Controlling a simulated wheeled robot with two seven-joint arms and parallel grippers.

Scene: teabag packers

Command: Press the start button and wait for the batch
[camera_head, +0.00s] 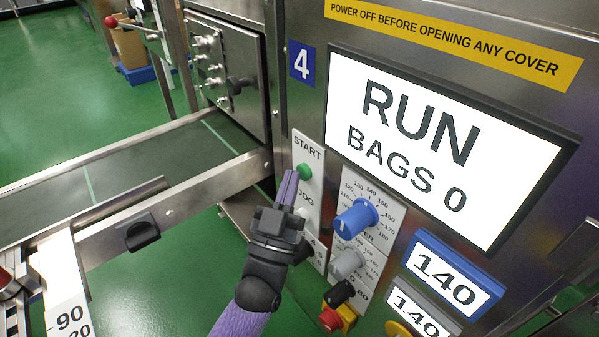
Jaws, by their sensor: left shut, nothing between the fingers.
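The green START button (304,171) is on a white panel (309,150) on the machine's front. My left gripper (288,186) is shut and empty, with its purple fingertips just below and left of the button. I cannot tell whether they touch it. The display (440,145) reads "RUN" and "BAGS 0". My gripper partly covers the JOG label and the controls below. My right gripper is not in view.
A conveyor belt (110,178) with metal rails runs at the left. A blue knob (356,218), a grey knob (345,264) and a red stop button (331,319) sit right of my gripper. Blue-framed readout (447,278) shows 140.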

